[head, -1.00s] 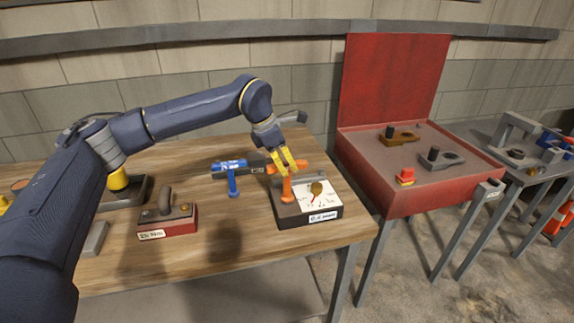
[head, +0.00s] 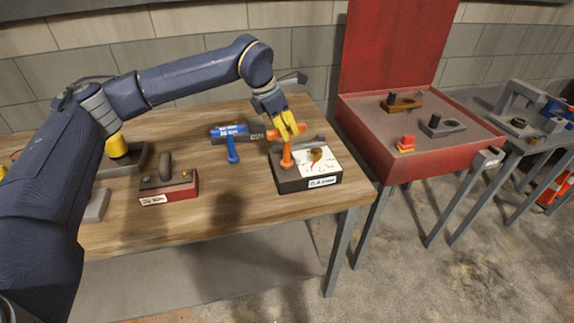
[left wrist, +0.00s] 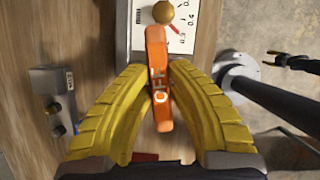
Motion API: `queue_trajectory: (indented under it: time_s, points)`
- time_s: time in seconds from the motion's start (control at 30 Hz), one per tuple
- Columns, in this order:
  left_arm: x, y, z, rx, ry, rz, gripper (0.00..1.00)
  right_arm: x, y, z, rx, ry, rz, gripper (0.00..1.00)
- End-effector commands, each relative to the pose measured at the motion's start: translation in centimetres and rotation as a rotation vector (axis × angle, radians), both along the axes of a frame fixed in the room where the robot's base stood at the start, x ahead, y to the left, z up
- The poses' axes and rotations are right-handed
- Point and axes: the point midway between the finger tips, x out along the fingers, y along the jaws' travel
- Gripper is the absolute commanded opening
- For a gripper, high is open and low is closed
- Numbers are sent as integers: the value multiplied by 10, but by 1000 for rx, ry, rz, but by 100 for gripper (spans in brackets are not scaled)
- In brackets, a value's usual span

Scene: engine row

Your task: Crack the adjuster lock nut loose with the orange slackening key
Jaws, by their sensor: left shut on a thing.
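The orange key (head: 287,157) stands upright at the gauge block (head: 290,183), its cross handle at the top. My left gripper (head: 289,134) is above the block with its yellow fingers at that handle. In the left wrist view the fingers (left wrist: 161,72) close on the orange key (left wrist: 158,100) from both sides. The block has a white face with a scale, a red needle and a brass knob (head: 316,155). I cannot make out the lock nut; the key's lower end is not clearly visible. My right gripper is not in view.
A similar blue tool (head: 232,148) stands just left, by a dark labelled bar (head: 257,138). A red-based block (head: 168,188) sits further left on the wooden table (head: 235,203). A red open case (head: 400,190) stands close on the right. The table front is clear.

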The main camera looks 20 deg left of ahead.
Motion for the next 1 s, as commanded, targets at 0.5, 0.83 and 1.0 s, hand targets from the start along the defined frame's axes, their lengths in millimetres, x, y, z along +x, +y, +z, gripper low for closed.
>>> queue_trajectory:
  time_s: [0.5, 0.83, 1.0]
  points:
    - [1, -1, 38, -2, -6, -2, 0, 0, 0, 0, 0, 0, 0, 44]
    - [1, 0, 55, -1, -5, -1, 0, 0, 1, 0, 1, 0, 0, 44]
    - [1, 0, 55, -1, -5, -1, 0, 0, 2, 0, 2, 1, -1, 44]
